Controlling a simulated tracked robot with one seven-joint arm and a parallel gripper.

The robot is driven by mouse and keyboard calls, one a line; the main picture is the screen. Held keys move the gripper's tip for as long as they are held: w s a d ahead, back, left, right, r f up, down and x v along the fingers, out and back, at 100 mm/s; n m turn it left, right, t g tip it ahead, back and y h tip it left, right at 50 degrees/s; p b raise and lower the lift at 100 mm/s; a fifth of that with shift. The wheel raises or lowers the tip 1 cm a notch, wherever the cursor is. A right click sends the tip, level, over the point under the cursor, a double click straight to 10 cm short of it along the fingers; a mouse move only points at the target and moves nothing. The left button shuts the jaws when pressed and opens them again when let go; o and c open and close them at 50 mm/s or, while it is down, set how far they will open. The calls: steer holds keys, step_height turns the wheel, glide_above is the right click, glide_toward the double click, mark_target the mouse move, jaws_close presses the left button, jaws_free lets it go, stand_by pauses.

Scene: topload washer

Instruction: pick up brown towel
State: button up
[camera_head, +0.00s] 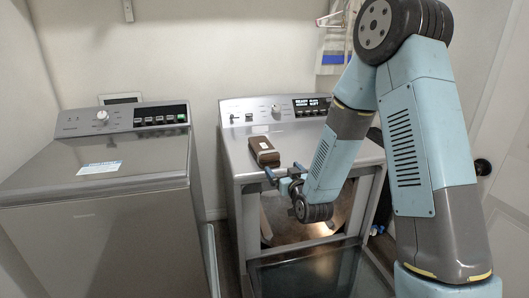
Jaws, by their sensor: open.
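The brown towel (264,151) shows as a small folded brown block on top of the right-hand machine, near its front left part. A pale patch marks its upper face. My gripper (283,170) is at the front edge of that machine's top, just in front of and slightly right of the towel. Its two blue fingers are spread apart with nothing seen between them. The fingers look close to the towel's near end; I cannot tell from this view whether they touch it.
The right-hand machine (213,143) has its front door (305,275) folded down and a lit drum opening below my gripper. A grey washer (95,205) with its lid shut stands at left. A white door with a dark knob (482,167) is at right.

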glide_toward(268, 151)
steer(key=w, duration=0.3)
steer(key=w+a+f, duration=0.1)
steer(key=shift+w+f, duration=0.1)
steer(key=shift+w, duration=0.1)
steer(key=shift+a+x, duration=0.1)
steer(key=shift+x, duration=1.25)
steer(key=shift+a+x, duration=0.15)
steer(key=shift+x, duration=1.2)
steer(key=shift+s, duration=0.1)
steer(key=shift+c, duration=0.3)
steer(key=c, duration=0.9)
steer(key=shift+c, duration=0.2)
